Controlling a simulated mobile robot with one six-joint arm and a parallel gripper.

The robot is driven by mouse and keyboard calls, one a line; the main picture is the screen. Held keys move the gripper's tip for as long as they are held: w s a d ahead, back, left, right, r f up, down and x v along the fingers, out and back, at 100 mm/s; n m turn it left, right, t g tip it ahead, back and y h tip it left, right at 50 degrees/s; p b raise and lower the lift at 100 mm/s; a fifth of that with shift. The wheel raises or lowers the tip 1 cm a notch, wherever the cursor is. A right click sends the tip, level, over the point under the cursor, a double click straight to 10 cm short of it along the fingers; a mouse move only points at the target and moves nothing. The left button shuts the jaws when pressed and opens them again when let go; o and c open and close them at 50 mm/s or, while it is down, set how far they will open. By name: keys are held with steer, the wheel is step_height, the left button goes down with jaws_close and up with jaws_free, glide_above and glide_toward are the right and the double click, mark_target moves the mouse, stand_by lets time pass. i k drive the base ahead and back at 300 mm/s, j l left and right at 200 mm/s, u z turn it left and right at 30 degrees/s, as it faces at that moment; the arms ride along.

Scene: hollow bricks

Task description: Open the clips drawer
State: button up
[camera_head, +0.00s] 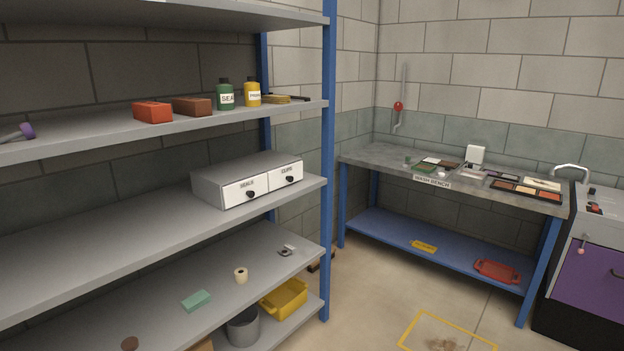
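A grey box with two white drawer fronts (222,182) sits on the middle shelf of the rack, near its right end. The right drawer, which appears to be labelled clips (287,174), looks shut and has a dark round knob. The left drawer (245,190), its label hard to read, also looks shut and has a similar knob. My gripper is not in this view.
The grey shelf (90,245) left of the box is bare. A blue rack post (328,150) stands just right of it. Bricks and bottles (226,96) sit on the shelf above. A wash bench (350,157) stands at the right; the floor (375,290) between is mostly clear.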

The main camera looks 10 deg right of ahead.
mark_target(280, 177)
steer(key=i+l, duration=0.1)
steer(key=i, duration=0.55)
steer(key=i+l, duration=0.1)
steer(key=i, duration=0.5)
steer(key=i+l, duration=0.1)
steer(key=i, duration=0.55)
steer(key=j+u, duration=0.05)
